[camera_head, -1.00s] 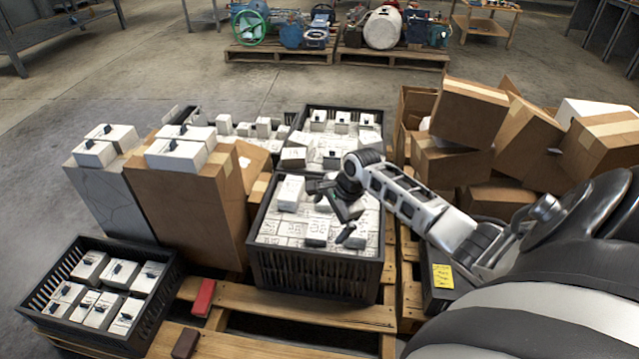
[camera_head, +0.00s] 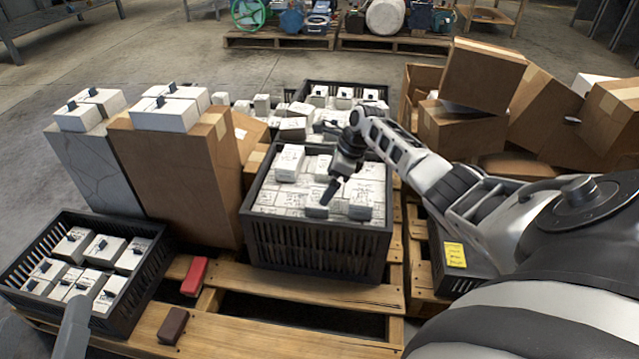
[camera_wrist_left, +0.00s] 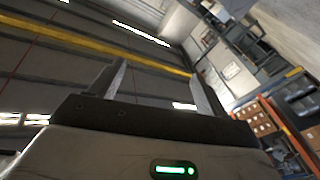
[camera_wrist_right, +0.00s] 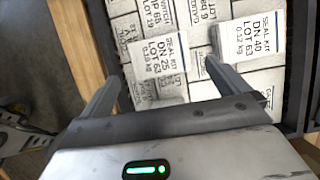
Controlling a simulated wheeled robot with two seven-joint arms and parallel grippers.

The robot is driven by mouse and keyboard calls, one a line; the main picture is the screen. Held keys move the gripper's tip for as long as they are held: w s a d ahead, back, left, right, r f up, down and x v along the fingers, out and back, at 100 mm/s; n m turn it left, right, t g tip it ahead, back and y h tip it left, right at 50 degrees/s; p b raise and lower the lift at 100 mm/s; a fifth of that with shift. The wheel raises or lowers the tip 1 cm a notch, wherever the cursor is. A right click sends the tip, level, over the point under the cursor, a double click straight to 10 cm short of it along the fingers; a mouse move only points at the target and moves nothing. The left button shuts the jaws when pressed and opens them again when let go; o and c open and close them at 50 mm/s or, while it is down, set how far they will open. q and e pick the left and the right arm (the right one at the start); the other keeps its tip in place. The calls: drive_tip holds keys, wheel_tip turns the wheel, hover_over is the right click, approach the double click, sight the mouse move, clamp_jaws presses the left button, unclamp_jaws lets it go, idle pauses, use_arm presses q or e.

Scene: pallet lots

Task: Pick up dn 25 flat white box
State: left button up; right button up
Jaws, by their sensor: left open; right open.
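In the right wrist view, a flat white box marked "SEAL KIT DN 25 LOT 62" (camera_wrist_right: 158,57) lies on other white boxes, between and just beyond the fingertips of my right gripper (camera_wrist_right: 162,76). The gripper is open and holds nothing. A similar box marked DN 40 (camera_wrist_right: 250,38) lies to the right, beside the right finger. In the head view, my right gripper (camera_head: 332,190) points down over the middle black crate (camera_head: 318,250); I cannot tell which box there is the DN 25. My left gripper (camera_wrist_left: 160,82) is open and empty in the left wrist view.
A black crate of white boxes (camera_head: 150,262) stands at the lower left. Tall cartons (camera_head: 172,180) stand left of the middle crate, and piled brown cartons (camera_head: 485,75) at the right. A red block (camera_head: 195,276) and a brown block (camera_head: 172,326) lie on the pallet (camera_head: 240,335).

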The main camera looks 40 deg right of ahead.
sight(320, 196)
drive_tip(key=shift+f, duration=0.25)
drive_tip(key=b+x, duration=0.3)
drive_tip(key=shift+r, duration=0.1)
drive_tip(key=shift+b+x, duration=0.85)
drive_tip(key=shift+x, duration=0.2)
drive_tip(key=shift+a, duration=0.1)
use_arm(q)
wheel_tip(320, 196, up, 8)
drive_tip(key=s+m+t+h, duration=0.1)
drive_tip(key=m+t+h, duration=0.1)
drive_tip(key=m+h, duration=0.4)
drive_tip(key=m, duration=0.3)
drive_tip(key=shift+h, duration=0.4)
use_arm(e)
drive_tip(key=shift+r, duration=0.1)
drive_tip(key=c, duration=0.9)
